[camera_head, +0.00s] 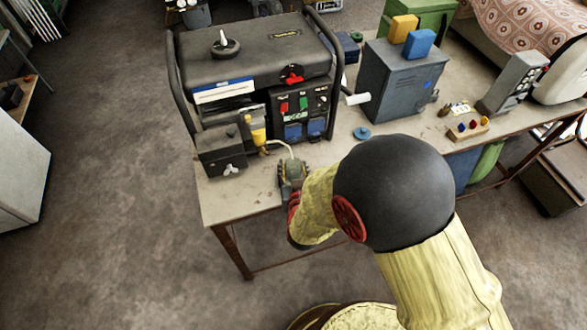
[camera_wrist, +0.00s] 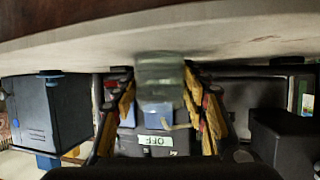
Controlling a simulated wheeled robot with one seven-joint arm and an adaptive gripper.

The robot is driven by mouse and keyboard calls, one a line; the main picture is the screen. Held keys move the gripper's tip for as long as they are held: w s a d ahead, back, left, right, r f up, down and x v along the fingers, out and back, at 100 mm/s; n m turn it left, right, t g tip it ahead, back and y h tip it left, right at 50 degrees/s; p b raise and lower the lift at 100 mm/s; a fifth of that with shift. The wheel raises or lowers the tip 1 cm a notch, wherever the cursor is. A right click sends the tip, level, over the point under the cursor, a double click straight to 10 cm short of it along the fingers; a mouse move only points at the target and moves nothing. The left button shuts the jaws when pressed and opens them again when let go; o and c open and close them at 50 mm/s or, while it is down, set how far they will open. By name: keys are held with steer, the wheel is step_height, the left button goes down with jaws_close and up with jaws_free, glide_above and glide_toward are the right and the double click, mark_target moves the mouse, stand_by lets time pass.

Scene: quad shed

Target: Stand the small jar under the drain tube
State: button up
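The small jar (camera_wrist: 160,75) is clear greenish glass. In the wrist view, which shows the scene upside down, it sits between the yellow fingertips of my gripper (camera_wrist: 159,82), which look closed on its sides. In the head view my gripper (camera_head: 293,178) is at the table's front edge, and the jar is hard to make out there. The pale bent drain tube (camera_head: 281,145) comes from the generator's lower front and ends just above and behind my gripper. The tube also shows behind the jar in the wrist view (camera_wrist: 181,127). The jar's exact offset from the tube's mouth cannot be told.
The black generator (camera_head: 255,55) fills the back left of the table (camera_head: 240,200). A small dark box (camera_head: 221,150) stands left of the tube. A grey crank box (camera_head: 402,80) and a blue disc (camera_head: 362,133) are to the right.

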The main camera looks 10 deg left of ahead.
steer(key=o, duration=0.4)
steer(key=shift+o, duration=0.2)
steer(key=shift+r, duration=0.2)
steer(key=p+v, duration=0.3)
steer(key=v, duration=0.9)
steer(key=w+d+r+m+g, duration=0.1)
steer(key=w+d+r+g, duration=0.1)
steer(key=d+r, duration=0.45)
steer(key=w+d+r+m+g, duration=0.1)
steer(key=w+d+r+g, duration=0.15)
steer(key=r, duration=0.65)
steer(key=s+d+r+m+g+h, duration=0.1)
steer(key=s+d+r+h, duration=0.1)
steer(key=s+d+r, duration=0.2)
steer(key=s+d+r+g+h, duration=0.1)
steer(key=s+d+r, duration=0.3)
steer(key=s+d, duration=0.7)
steer(key=d+h, duration=0.1)
steer(key=d, duration=0.2)
steer(key=shift+d+r+m, duration=0.35)
steer(key=shift+r+m, duration=0.05)
